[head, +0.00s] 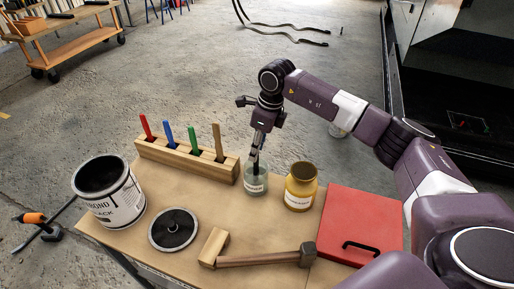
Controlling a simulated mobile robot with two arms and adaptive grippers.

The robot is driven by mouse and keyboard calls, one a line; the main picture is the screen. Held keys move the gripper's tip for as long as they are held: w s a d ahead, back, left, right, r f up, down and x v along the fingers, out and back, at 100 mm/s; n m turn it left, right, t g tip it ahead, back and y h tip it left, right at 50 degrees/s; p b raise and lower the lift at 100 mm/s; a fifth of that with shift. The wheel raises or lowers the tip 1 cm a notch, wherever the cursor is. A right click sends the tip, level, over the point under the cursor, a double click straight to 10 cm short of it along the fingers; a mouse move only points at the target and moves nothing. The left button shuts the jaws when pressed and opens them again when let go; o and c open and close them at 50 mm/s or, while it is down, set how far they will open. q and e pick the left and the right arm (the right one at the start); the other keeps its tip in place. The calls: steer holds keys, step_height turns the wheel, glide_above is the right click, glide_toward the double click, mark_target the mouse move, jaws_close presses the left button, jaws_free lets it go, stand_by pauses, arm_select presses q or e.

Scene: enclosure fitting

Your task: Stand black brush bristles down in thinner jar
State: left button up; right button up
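The thinner jar (256,185), clear greenish glass with a white label, stands upright on the table in front of the brush rack. My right gripper (257,153) points down at the jar's mouth. A slim dark shape runs from between its fingers down into the jar; it looks like the black brush, but it blends with the dark fingers, and its bristles cannot be made out. I cannot tell whether the fingers are closed on it. My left gripper is not in view.
A wooden rack (185,160) holds red, blue, green and tan handles. A yellow jar (300,187) stands close right of the thinner jar. An open paint can (115,205), a round lid (174,229), a hammer (265,259) and a red case (375,220) surround the clear table middle.

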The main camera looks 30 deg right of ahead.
step_height(320, 180, up, 12)
steer(key=s+d, duration=0.1)
steer(key=s, duration=0.1)
steer(key=shift+d, duration=0.3)
steer(key=shift+w+a+f, duration=0.1)
steer(key=shift+a+f, duration=0.05)
stand_by(1.0)
